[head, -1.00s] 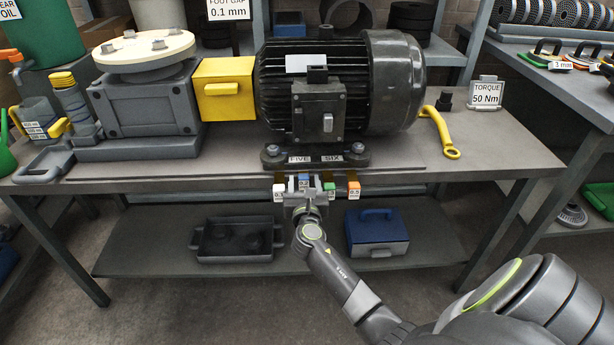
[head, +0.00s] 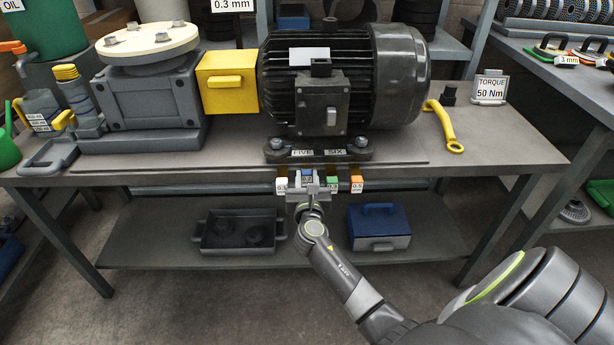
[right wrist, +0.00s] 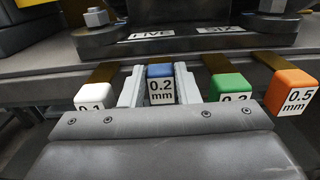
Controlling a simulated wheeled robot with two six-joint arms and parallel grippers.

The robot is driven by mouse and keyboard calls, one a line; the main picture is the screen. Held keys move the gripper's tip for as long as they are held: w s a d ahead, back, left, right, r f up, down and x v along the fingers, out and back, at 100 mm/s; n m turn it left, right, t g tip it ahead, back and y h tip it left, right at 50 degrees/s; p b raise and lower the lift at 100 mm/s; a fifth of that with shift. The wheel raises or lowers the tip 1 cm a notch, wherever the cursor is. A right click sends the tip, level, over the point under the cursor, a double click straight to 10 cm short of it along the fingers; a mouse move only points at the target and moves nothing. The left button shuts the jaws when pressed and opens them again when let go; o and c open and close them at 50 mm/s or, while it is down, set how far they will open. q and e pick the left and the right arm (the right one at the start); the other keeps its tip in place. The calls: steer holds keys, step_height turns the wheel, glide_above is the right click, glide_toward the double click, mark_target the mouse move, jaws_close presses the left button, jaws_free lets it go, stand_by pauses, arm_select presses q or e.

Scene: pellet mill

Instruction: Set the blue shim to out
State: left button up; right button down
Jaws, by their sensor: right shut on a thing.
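The blue shim (right wrist: 161,84), marked 0.2 mm, shows its block end at the bench's front edge, below the motor foot labelled FIVE and SIX. It also shows in the head view (head: 307,173). My right gripper (head: 313,184) is shut on it; in the right wrist view its fingers (right wrist: 160,88) stand on either side of the block. A white shim (right wrist: 90,95) is to the left. A green shim (right wrist: 229,88) and an orange 0.5 mm shim (right wrist: 292,92) are to the right. The black motor (head: 335,85) stands above. My left gripper is not in view.
A gap sign (head: 233,5) reads 0.3 mm, partly cut off. A yellow wrench (head: 444,128) and a torque sign (head: 490,87) reading 50 Nm are at the right. The lower shelf holds a dark tray (head: 204,241) and a blue toolbox (head: 378,228).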

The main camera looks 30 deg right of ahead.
steer(key=p+v, duration=0.1)
steer(key=v, duration=0.2)
steer(key=shift+s+a, duration=0.2)
steer(key=shift+s, duration=0.05)
steer(key=shift+f, duration=0.2)
steer(key=c, duration=1.5)
jaws_free()
steer(key=o, duration=0.4)
steer(key=shift+r, duration=0.15)
